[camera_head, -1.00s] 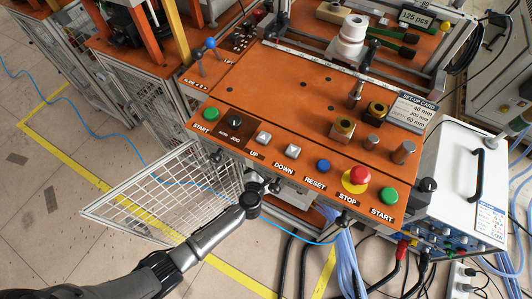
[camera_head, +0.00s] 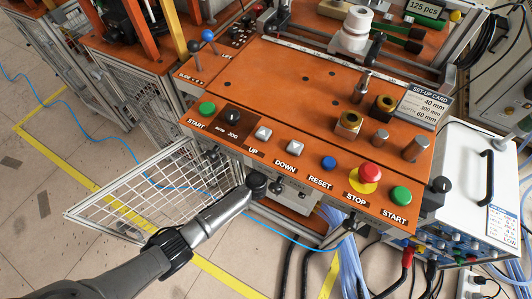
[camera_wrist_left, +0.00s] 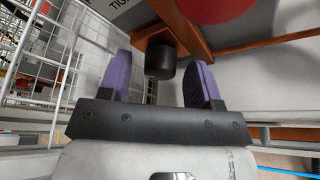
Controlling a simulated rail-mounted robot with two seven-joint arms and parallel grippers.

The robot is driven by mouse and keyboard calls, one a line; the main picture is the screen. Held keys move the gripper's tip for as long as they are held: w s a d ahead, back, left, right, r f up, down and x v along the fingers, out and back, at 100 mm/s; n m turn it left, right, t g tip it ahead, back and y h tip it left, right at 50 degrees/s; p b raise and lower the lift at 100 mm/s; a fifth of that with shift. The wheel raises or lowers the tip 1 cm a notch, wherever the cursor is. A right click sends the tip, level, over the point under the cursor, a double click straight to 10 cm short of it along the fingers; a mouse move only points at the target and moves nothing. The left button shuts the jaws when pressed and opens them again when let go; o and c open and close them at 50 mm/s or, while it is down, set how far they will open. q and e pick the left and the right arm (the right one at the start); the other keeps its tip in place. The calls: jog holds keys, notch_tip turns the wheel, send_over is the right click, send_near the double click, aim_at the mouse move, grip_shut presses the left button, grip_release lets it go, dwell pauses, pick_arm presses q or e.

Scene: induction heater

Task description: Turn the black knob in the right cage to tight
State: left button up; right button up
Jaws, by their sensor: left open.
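In the left wrist view a black knob (camera_wrist_left: 160,60) sits on a brown-orange bracket. My left gripper (camera_wrist_left: 158,78) is open, with one purple finger on each side of the knob. Gaps show between the knob and both fingers, and nothing is gripped. Part of a label reading "TIG" is at the top, cut off. In the head view my left arm reaches under the front edge of the orange console (camera_head: 290,95). The fingers and the knob cannot be made out there. My right gripper is in neither view.
A white wire cage panel (camera_wrist_left: 48,55) stands left of the gripper in the wrist view, and a red round part (camera_wrist_left: 215,8) is above right. In the head view an open mesh door (camera_head: 140,195) stands left of the arm, and cables (camera_head: 350,260) hang to its right.

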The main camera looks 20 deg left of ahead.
pick_arm(q)
jog(key=c, duration=0.9)
jog(key=shift+f+m+y, duration=0.1)
jog(key=shift+m+y, duration=0.2)
jog(key=shift+m, duration=0.2)
jog(key=shift+c, duration=0.2)
jog(key=o, duration=0.9)
jog(key=shift+o, duration=0.2)
jog(key=shift+s+d+r+p, duration=0.15)
jog(key=shift+s+r+p, duration=0.15)
jog(key=shift+s+p, duration=0.2)
jog(key=p+v, duration=0.5)
jog(key=v, duration=0.7)
jog(key=shift+s+f+p, duration=0.2)
jog(key=shift+s+p, duration=0.1)
jog(key=shift+s, duration=0.15)
